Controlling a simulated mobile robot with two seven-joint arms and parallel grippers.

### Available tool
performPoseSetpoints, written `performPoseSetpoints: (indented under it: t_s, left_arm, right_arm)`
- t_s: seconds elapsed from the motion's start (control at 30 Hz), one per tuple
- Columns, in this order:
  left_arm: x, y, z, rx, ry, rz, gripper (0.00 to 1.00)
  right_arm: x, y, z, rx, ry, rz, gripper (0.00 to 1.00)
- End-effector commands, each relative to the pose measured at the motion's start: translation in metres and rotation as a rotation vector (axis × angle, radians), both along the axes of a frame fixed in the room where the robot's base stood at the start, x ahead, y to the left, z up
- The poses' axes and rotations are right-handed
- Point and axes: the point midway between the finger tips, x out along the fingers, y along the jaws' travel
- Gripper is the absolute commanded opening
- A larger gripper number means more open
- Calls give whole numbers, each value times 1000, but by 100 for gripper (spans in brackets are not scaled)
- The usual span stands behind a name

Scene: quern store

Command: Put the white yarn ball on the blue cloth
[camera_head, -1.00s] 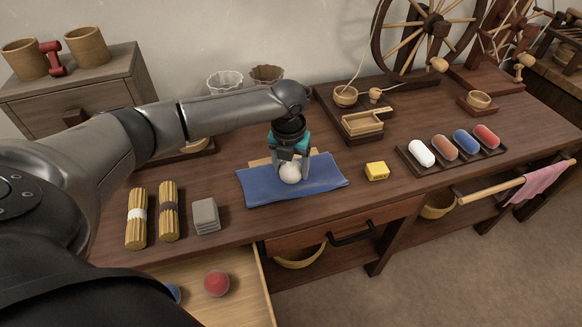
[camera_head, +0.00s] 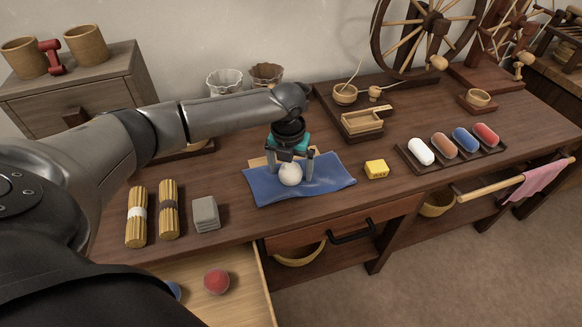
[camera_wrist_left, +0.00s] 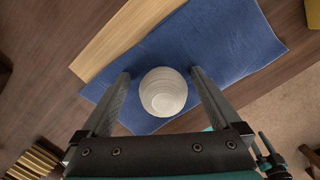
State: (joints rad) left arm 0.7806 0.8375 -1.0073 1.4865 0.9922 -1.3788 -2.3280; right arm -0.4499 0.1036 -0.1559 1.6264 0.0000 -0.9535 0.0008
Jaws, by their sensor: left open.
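The white yarn ball (camera_head: 290,174) rests on the blue cloth (camera_head: 325,179) on the bench. In the left wrist view the ball (camera_wrist_left: 163,92) lies between the two fingers, with blue cloth (camera_wrist_left: 225,40) around it. My left gripper (camera_head: 292,165) is open around the ball, its fingers apart from it on both sides in the left wrist view (camera_wrist_left: 160,88). My right gripper does not show.
A light wooden board (camera_head: 258,161) lies partly under the cloth. A yellow block (camera_head: 376,169) stands to the right, and grey blocks (camera_head: 205,214) stand to the left. An open drawer (camera_head: 240,301) at the front holds a red ball (camera_head: 216,281).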

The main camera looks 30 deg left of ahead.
Motion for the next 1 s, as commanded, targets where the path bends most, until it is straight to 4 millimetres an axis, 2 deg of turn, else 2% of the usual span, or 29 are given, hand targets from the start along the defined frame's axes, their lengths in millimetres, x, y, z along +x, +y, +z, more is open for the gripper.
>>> performPoseSetpoints:
  t_s: [0.23, 0.57, 1.0]
  left_arm:
    - [0, 1, 13, 2, -1, 1, 100]
    - [-4, -1, 47, 1, -2, 0, 100]
    - [-9, -2, 95, 0, -2, 1, 100]
  right_arm:
    - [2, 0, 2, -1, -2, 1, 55]
    - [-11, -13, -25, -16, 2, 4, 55]
    - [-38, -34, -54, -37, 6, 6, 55]
